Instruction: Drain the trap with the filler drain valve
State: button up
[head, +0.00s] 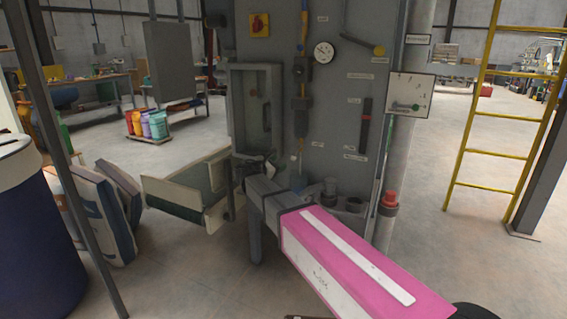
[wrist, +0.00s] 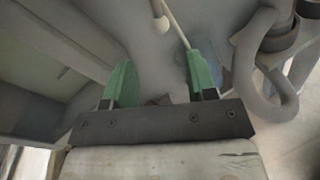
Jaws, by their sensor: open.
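An air line with a yellow upper part runs down the grey panel to a dark bowl-like body (head: 301,122), which looks like the trap. Below it a thin pale stem (head: 300,150) drops behind my arm. My gripper (head: 258,165) is low before the panel, beside the open cabinet, its fingertips hard to make out. In the wrist view my gripper (wrist: 162,82) has two green fingers spread apart, with nothing clearly held. A thin pale rod (wrist: 176,25) reaches down to the right finger; contact is unclear. I cannot surely pick out the drain valve.
An open cabinet (head: 233,110) and its low hinged door (head: 185,192) lie left of my gripper. Sacks (head: 95,210) lean at left. A curved pipe (wrist: 285,100) is close on the right.

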jog(key=shift+s+a, duration=0.2)
jog(key=shift+s, duration=0.05)
